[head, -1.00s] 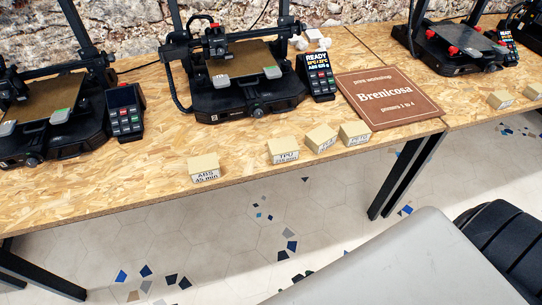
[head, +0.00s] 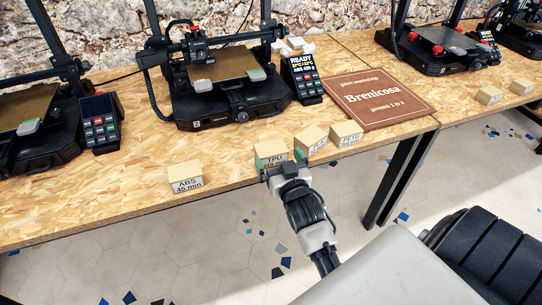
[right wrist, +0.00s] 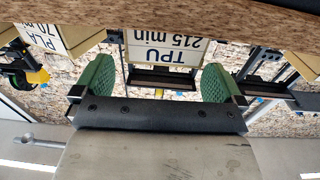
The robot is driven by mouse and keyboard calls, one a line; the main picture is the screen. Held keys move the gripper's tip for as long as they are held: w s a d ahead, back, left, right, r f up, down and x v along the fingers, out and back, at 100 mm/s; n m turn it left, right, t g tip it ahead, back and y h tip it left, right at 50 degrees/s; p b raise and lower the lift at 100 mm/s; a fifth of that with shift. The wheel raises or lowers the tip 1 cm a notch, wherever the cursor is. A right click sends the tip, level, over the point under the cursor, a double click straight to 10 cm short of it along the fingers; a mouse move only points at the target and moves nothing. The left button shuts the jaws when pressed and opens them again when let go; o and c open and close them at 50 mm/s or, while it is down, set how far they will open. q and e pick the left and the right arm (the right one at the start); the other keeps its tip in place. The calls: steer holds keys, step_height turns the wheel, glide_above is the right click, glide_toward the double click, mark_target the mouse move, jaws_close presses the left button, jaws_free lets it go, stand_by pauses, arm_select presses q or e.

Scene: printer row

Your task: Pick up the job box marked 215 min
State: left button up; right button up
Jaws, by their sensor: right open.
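The job box marked TPU 215 min (head: 271,147) is a small tan box with a white label, near the front edge of the wooden table. My right gripper (head: 280,160) is open in front of it, its green fingers pointing at the box. In the right wrist view, which is upside down, the label of the TPU box (right wrist: 168,50) shows between the two fingers of the gripper (right wrist: 158,80). The box is around the fingertips; I cannot tell whether it is inside them or just beyond. My left gripper is not in view.
An ABS 45 min box (head: 185,179) stands to the left. A PLA 70 min box (right wrist: 45,35) stands close beside the TPU box, with a PETG box (head: 346,133) farther right. A printer (head: 230,90) stands behind. A brown Brenicosa sign (head: 380,98) lies at the right.

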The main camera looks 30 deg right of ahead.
mark_target(270, 145)
steer(key=x, duration=0.6)
steer(key=shift+w+a+f, duration=0.1)
steer(key=shift+a+f, duration=0.05)
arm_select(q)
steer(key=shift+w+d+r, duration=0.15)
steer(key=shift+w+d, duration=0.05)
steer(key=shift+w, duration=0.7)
arm_select(e)
steer(key=c, duration=0.8)
